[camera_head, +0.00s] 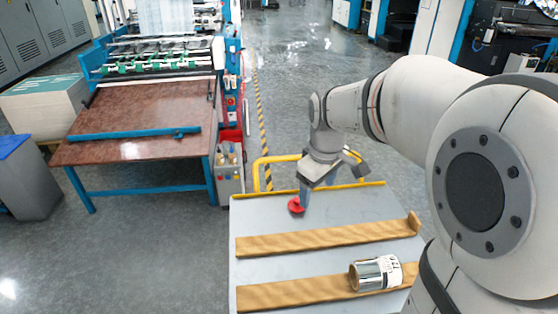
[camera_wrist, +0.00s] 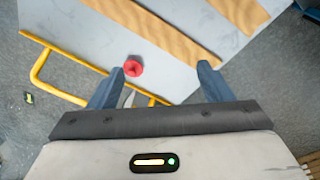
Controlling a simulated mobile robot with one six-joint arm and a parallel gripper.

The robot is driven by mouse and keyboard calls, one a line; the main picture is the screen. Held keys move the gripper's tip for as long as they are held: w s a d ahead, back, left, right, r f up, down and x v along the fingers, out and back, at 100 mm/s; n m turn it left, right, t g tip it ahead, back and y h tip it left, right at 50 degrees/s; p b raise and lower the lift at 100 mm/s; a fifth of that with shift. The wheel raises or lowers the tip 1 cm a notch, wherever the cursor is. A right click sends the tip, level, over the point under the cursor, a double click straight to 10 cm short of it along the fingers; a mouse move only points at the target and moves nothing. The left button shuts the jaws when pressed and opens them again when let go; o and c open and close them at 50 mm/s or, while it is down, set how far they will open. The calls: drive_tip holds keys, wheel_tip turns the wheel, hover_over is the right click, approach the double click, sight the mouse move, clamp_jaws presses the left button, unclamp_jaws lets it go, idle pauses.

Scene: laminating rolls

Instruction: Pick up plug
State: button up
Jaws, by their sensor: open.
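The plug is a small red round piece (camera_head: 296,206) lying on the grey cart top near its far left corner. It also shows in the wrist view (camera_wrist: 133,68), between and a little beyond my fingertips, closer to the left one. My gripper (camera_head: 306,205) is above and beside the plug in the head view, pointing down. In the wrist view my gripper (camera_wrist: 160,70) has its two blue-grey fingers spread wide with nothing between them. I cannot tell whether a finger touches the plug.
The grey cart top (camera_head: 350,205) bears two wooden rails (camera_head: 320,239) and a silver roll (camera_head: 375,274) with a white label near the front one. A yellow handle (camera_head: 262,172) rises at the cart's far edge. A machine with a brown table (camera_head: 140,115) stands left.

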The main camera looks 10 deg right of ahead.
drive_tip(key=w+f+n+b, duration=0.2)
drive_tip(key=w+f+n, duration=0.4)
drive_tip(key=w, duration=0.5)
drive_tip(key=n+g+b, duration=0.2)
drive_tip(key=n, duration=0.3)
hover_over(298, 199)
wheel_tip(298, 199, down, 11)
drive_tip(key=shift+s+r, duration=0.1)
drive_tip(key=shift+s, duration=0.05)
wheel_tip(298, 199, down, 6)
drive_tip(key=shift+f+p, duration=0.2)
drive_tip(key=shift+p, duration=0.2)
drive_tip(key=shift+f, duration=0.35)
drive_tip(key=c, duration=0.8)
